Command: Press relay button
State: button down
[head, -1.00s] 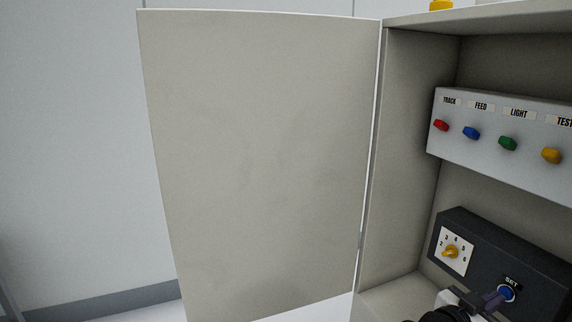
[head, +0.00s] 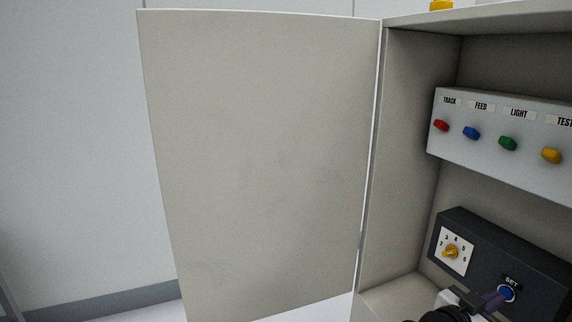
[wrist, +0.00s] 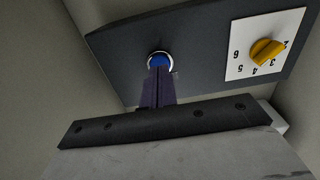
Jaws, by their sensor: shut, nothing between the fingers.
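The relay is a dark box (head: 480,243) low inside the open cabinet. It carries a blue round button (head: 507,293) under a SET label and a white dial plate with a yellow knob (head: 452,252). In the wrist view the blue button (wrist: 159,60) has a pale ring, and the yellow knob (wrist: 267,52) is to its right. My gripper (wrist: 158,72) is shut and empty, with its fingertips at the lower edge of the button. They overlap it in the picture; I cannot tell whether they touch it. In the head view my gripper (head: 497,299) is partly cut off.
A light panel (head: 490,160) with TRACK, FEED, LIGHT and TEST labels and red, blue, green and yellow buttons hangs above the relay. The open cabinet door (head: 265,160) stands to the left. The cabinet's side wall (head: 415,150) is close left of the relay.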

jog(key=shift+w+d, duration=0.3)
jog(key=shift+d, duration=0.35)
dwell(0.4)
dwell(0.4)
jog(key=shift+b+v, duration=0.3)
jog(key=shift+v, duration=2.2)
jog(key=shift+a, duration=0.1)
jog(key=v, duration=1.3)
jog(key=shift+s+a, duration=0.2)
jog(key=shift+a, duration=0.05)
